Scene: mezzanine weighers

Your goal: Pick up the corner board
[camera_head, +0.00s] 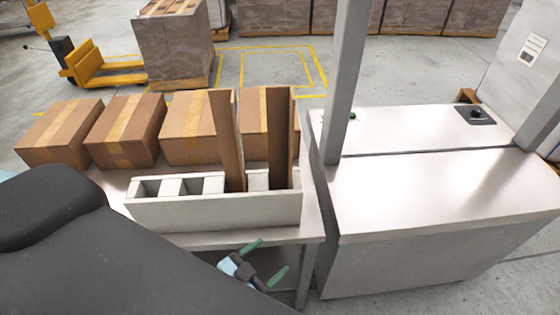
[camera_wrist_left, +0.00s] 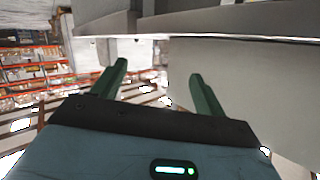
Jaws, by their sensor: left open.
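Two tall brown corner boards stand upright in a grey slotted holder (camera_head: 215,212) on the table. The left corner board (camera_head: 228,140) rises from a middle slot and the right corner board (camera_head: 280,140) from the right-end slot; their lower ends are hidden inside. My left gripper (camera_head: 263,262) is open with nothing between its green fingers. It is in front of the holder, near the table's front edge and apart from both boards. Its fingers also show in the left wrist view (camera_wrist_left: 160,82), with no corner board that I can make out. My right gripper is not in view.
Several cartons (camera_head: 127,131) line the back of the table (camera_head: 305,228), close behind the holder. A metal cabinet (camera_head: 430,200) with a grey post (camera_head: 345,80) stands to the right. A yellow pallet truck (camera_head: 105,72) and a wrapped pallet load (camera_head: 173,50) are farther back.

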